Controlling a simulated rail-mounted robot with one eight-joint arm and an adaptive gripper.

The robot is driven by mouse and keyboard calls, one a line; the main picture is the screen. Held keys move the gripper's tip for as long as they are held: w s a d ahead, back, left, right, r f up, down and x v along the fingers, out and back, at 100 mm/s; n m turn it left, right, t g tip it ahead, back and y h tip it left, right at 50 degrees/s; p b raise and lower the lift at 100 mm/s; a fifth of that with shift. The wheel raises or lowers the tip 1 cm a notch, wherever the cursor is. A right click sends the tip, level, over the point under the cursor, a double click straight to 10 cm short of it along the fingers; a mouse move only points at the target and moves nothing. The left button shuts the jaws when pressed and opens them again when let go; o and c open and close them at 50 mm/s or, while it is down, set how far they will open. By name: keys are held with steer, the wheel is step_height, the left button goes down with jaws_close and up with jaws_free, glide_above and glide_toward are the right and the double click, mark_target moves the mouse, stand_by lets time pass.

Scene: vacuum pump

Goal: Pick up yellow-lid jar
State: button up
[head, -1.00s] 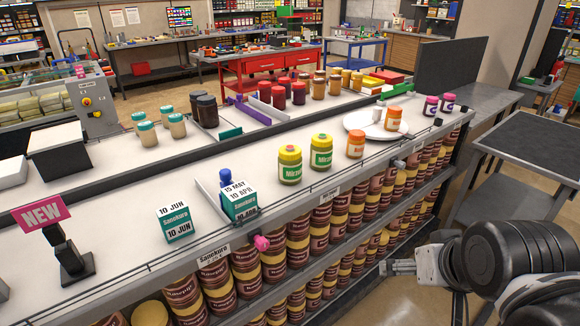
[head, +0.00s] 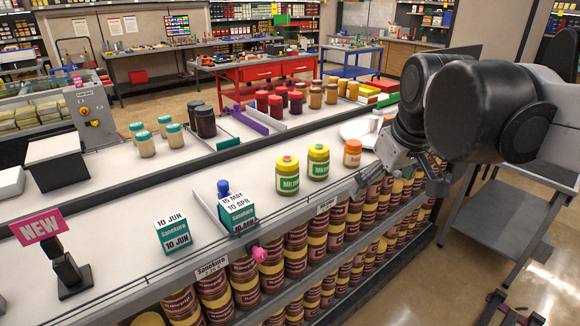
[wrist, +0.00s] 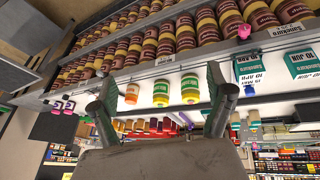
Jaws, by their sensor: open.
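Two yellow-lid jars with green-and-white labels stand upright on the white counter: a left one (head: 287,176) and a right one (head: 318,163). The left lid has a small red mark on top. An orange-lid jar (head: 352,153) stands just right of them. My gripper (head: 400,178) is to the right of these jars, at the counter's front edge, apart from them and empty. In the upside-down wrist view, my open gripper (wrist: 157,97) has its fingers spread, with the yellow-lid jars (wrist: 161,93) (wrist: 190,89) and the orange-lid jar (wrist: 131,94) seen beyond them.
A teal date box (head: 238,214) and a blue-topped item stand left of the jars. A white plate (head: 354,130) is behind my arm. Rails run along the counter front, above shelves of brown cans (head: 297,240). The counter in front of the left jar is clear.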

steer(key=w+a+r+n+g, duration=0.1)
steer(key=w+a+r+n, duration=0.25)
steer(key=w, duration=0.65)
steer(key=n+g+p, duration=0.3)
steer(key=n+g, duration=0.1)
steer(key=n, duration=0.5)
glide_above(287, 170)
steer(key=w, duration=0.3)
step_height(287, 170, down, 8)
steer(key=shift+w+a+r, duration=0.1)
steer(key=shift+w+a, duration=0.05)
steer(key=shift+w+a+f, duration=0.1)
steer(key=shift+f, duration=0.45)
step_height(287, 170, down, 13)
steer(key=shift+w+p, duration=0.1)
steer(key=shift+p, duration=0.6)
steer(key=shift+c, duration=0.4)
steer(key=c, duration=1.6)
steer(key=shift+r, duration=0.1)
